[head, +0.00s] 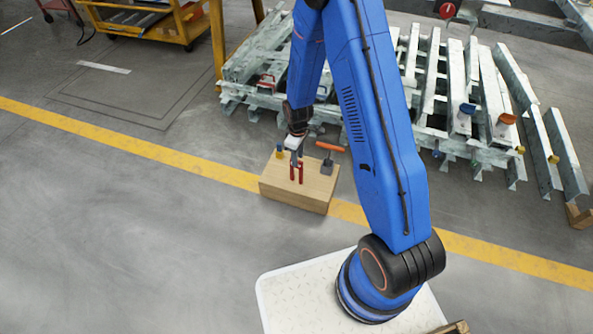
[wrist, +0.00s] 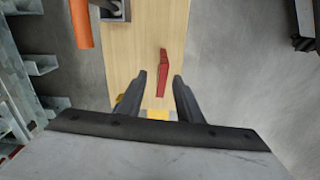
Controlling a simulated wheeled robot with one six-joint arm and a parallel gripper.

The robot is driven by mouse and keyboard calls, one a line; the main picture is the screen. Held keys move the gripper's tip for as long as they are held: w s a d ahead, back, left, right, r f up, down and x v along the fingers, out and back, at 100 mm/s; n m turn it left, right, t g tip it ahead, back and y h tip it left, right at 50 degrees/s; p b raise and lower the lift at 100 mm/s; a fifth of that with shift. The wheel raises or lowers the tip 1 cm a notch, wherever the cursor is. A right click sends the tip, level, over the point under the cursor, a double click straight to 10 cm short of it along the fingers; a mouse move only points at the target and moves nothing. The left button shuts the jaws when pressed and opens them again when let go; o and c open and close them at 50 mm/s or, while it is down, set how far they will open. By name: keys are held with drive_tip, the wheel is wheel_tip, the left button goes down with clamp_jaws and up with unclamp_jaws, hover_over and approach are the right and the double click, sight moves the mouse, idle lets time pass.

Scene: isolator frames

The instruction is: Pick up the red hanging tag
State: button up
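The red hanging tag (head: 300,174) stands on the wooden block (head: 295,198). In the head view it shows as two red upright strips below my gripper (head: 296,158). In the wrist view the tag (wrist: 163,72) is a thin red strip seen nearly edge-on, on the pale wood (wrist: 145,45). My gripper's two dark fingers (wrist: 158,82) are apart with nothing held between them. The tag lies in line with the gap between the fingers, slightly beyond the tips in the picture. I cannot tell the height left between the fingers and the tag.
An orange-handled tool on a grey base (head: 328,165) stands on the block, right of the tag; its handle (wrist: 82,22) is at upper left in the wrist view. A small yellow-and-blue item (head: 280,151) is left of my gripper. Metal beams (head: 430,85) are stacked behind.

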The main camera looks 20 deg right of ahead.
drive_tip(key=shift+a+f, duration=0.15)
drive_tip(key=shift+f, duration=1)
drive_tip(key=shift+a+f, duration=0.1)
drive_tip(key=shift+f, duration=1)
clamp_jaws()
